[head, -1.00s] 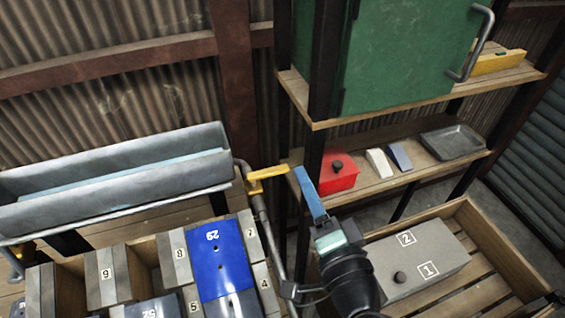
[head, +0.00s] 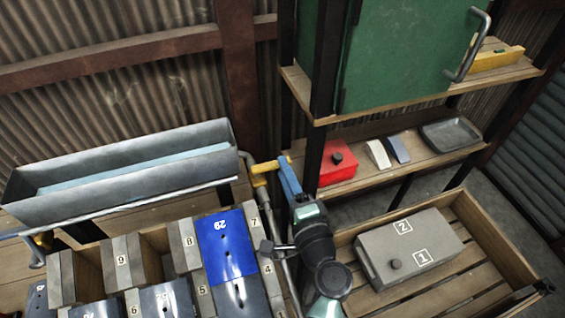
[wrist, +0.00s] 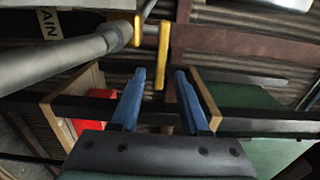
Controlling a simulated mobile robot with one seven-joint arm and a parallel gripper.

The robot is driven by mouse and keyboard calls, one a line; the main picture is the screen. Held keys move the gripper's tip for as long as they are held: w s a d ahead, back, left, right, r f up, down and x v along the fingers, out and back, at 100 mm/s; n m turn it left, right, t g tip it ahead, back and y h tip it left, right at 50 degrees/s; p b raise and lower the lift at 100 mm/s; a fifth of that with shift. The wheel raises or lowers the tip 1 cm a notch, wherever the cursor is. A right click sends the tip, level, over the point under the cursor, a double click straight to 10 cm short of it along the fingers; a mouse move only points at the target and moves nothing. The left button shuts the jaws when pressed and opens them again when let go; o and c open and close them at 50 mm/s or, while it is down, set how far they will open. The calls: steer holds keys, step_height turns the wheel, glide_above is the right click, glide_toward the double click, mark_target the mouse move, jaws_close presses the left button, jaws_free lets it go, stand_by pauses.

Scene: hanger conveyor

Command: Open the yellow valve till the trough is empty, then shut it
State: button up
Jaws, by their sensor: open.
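The yellow valve (head: 262,168) sits on the pipe at the right end of the grey trough (head: 110,190). Pale blue water (head: 140,172) shows inside the trough. My gripper (head: 285,164) has its blue fingers at the free end of the yellow lever, partly covering it in the head view. In the wrist view the yellow lever (wrist: 162,60) hangs between the two spread blue fingertips of my gripper (wrist: 160,74), with a gap on both sides. The gripper is open and holds nothing.
A shelf with a red box (head: 338,165) and a green cabinet (head: 405,50) stands just right of my gripper. A grey box (head: 408,250) sits in a wooden crate at right. The pipe (wrist: 70,58) passes close by.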

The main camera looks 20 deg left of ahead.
steer(key=shift+x, duration=0.95)
jaws_close()
stand_by(0.8)
